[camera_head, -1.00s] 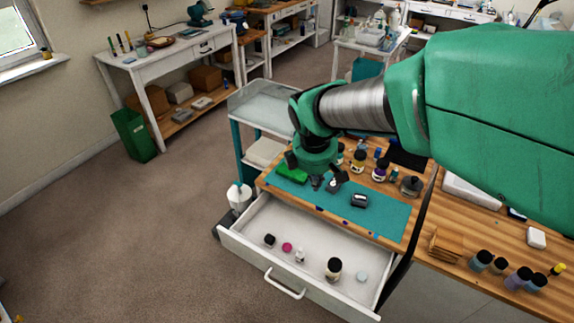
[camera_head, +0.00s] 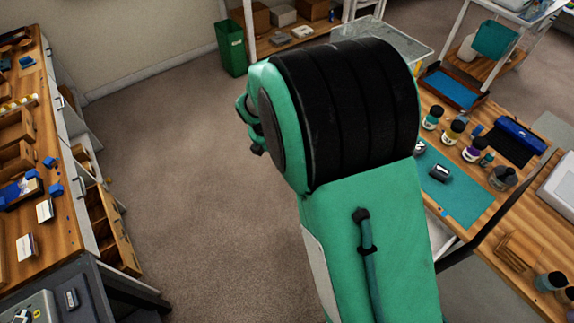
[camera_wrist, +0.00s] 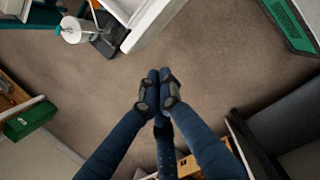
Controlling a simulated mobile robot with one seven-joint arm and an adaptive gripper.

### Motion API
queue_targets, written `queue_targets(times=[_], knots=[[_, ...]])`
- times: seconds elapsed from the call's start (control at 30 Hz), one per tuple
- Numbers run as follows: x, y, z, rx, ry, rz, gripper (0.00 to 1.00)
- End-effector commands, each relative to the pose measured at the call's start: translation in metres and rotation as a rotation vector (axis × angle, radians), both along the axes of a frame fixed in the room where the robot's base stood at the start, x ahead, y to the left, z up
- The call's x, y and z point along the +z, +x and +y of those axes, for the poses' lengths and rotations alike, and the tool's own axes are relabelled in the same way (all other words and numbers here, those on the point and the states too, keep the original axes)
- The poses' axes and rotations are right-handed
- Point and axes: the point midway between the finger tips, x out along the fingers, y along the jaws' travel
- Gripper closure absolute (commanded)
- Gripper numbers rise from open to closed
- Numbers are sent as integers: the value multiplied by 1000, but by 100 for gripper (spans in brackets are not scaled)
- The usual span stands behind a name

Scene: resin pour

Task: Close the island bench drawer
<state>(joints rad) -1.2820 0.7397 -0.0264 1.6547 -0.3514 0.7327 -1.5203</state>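The island bench drawer is mostly hidden behind my arm in the head view; only a small white piece (camera_head: 440,232) shows below the bench's teal mat. In the wrist view, a white drawer corner (camera_wrist: 150,25) shows at the top, standing out over the floor. My gripper (camera_wrist: 158,76) is at the middle of the wrist view with its two fingertips together and nothing seen between them. It is over bare carpet, apart from the drawer corner. The head view hides the fingers behind the arm. The drawer's handle and contents are not visible.
The teal mat (camera_head: 465,195) on the island bench holds a small dark item (camera_head: 440,173), with several jars behind it. A workbench (camera_head: 62,150) with wooden trays runs along the left. A green bin (camera_head: 231,48) stands at the back. Carpet between is clear.

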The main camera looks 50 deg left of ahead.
Motion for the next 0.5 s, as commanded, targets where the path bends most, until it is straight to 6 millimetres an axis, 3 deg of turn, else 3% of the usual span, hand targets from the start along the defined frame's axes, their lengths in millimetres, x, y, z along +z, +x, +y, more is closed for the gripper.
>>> queue_targets(times=[0.17, 0.5], knots=[[-20, -20, 14, 71, -19, -2, 100], [-23, -22, 15, 80, -22, -2, 100]])
